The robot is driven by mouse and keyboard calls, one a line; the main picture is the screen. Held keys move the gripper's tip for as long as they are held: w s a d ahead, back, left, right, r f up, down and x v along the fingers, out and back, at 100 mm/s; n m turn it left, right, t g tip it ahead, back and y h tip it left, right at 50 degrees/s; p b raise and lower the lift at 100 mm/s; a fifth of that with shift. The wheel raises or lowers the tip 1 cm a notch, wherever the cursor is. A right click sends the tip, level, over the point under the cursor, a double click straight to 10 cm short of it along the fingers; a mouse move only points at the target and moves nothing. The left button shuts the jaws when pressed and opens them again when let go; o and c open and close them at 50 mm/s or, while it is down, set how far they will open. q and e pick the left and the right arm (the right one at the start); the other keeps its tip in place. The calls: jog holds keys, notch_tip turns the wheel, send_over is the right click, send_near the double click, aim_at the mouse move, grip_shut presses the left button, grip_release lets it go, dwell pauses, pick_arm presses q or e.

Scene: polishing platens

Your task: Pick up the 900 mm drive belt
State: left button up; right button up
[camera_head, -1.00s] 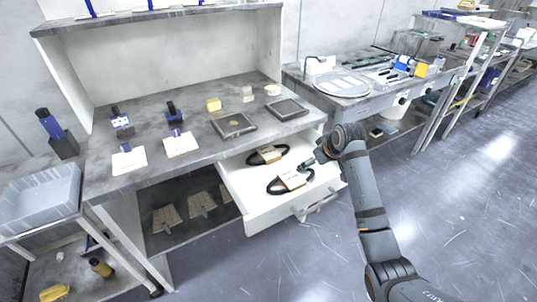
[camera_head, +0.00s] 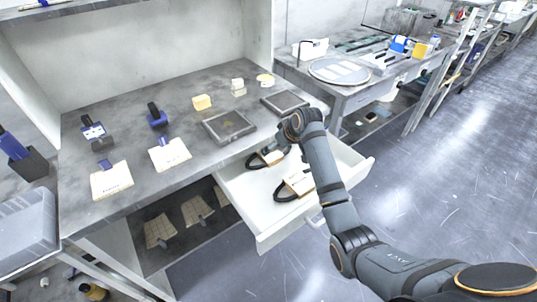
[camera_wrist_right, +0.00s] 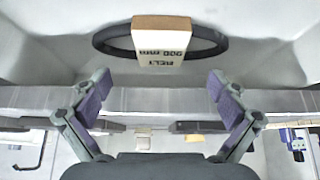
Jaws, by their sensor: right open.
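In the right wrist view a black looped drive belt (camera_wrist_right: 207,40) lies in a white drawer, with a tan sleeve (camera_wrist_right: 161,43) around its middle. The sleeve's upside-down print reads as a 900 mm belt. My right gripper (camera_wrist_right: 155,93) is open and empty, with the belt apart from its fingertips. In the head view two sleeved belts lie in the drawer, a rear one (camera_head: 254,162) and a nearer one (camera_head: 284,193). My right gripper is above the drawer by the rear belt; its fingers are hidden there. I cannot tell which belt the wrist view shows. My left gripper is not in view.
The open drawer (camera_head: 262,225) juts out under the grey bench (camera_head: 180,185). Two dark square plates (camera_head: 229,126) stand on the bench near its edge. A side table with a round platen (camera_head: 340,71) is at the right. The floor at right is clear.

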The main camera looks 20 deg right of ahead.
aim_at(271, 154)
jog(key=shift+x, duration=0.75)
jog(key=shift+w+a+f, duration=0.1)
jog(key=shift+w+f, duration=0.05)
jog(key=shift+w, duration=0.1)
jog(key=shift+w+f, duration=0.1)
jog(key=shift+f, duration=0.3)
jog(key=x, duration=0.4)
jog(key=shift+a+f, duration=0.1)
jog(key=shift+f, duration=0.15)
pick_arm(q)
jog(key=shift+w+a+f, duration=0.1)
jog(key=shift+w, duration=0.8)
pick_arm(e)
jog(key=shift+c, duration=1)
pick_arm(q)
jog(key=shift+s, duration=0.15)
pick_arm(e)
jog(key=c, duration=1.2)
